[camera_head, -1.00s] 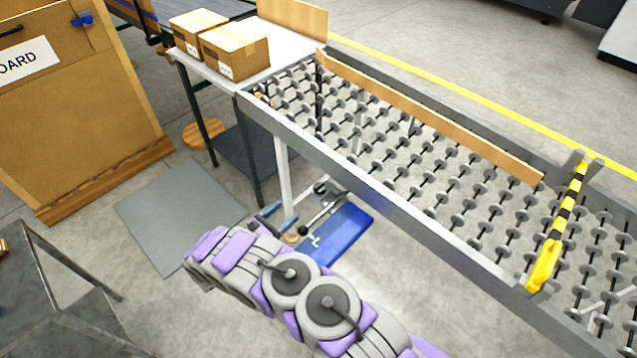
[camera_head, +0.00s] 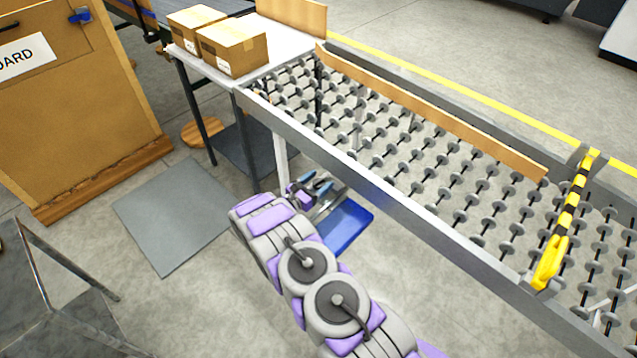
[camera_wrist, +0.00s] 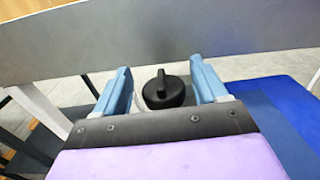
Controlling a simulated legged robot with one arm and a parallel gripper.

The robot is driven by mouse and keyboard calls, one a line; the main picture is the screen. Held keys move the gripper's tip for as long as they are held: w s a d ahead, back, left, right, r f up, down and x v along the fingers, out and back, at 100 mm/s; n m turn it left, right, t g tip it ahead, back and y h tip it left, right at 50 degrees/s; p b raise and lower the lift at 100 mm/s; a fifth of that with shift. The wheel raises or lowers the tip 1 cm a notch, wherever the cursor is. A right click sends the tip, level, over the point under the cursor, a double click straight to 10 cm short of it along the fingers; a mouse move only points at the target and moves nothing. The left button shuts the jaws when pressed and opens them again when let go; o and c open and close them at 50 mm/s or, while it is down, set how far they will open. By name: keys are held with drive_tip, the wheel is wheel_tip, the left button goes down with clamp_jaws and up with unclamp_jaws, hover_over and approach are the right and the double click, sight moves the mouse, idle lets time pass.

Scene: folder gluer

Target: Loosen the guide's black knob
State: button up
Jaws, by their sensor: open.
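My gripper (camera_wrist: 160,66) is open, with one blue finger to the left of the knob and one to the right. Gaps show between the knob and both fingers. In the head view my gripper (camera_head: 312,184) is low beside the roller conveyor's near rail, and the knob cannot be made out there. A long wooden guide board (camera_head: 440,118) runs along the conveyor; whether the knob belongs to it cannot be told.
A grey rail (camera_wrist: 160,45) crosses just beyond the fingers in the wrist view. A blue tray (camera_head: 347,226) lies below the conveyor (camera_head: 400,205). Two cartons (camera_head: 232,48) stand on the white table. A yellow-black bar (camera_head: 568,215) crosses the conveyor at right.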

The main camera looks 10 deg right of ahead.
drive_tip(key=shift+w+d, duration=0.15)
drive_tip(key=shift+d, duration=0.05)
drive_tip(key=c, duration=0.9)
drive_tip(key=shift+r, duration=0.1)
drive_tip(key=shift+c, duration=0.2)
drive_tip(key=shift+d+n+t+y+p, duration=0.1)
drive_tip(key=shift+n+t+y+p, duration=0.25)
drive_tip(key=shift+p, duration=0.25)
drive_tip(key=shift+n+t+y+p, duration=0.45)
drive_tip(key=shift+t, duration=0.2)
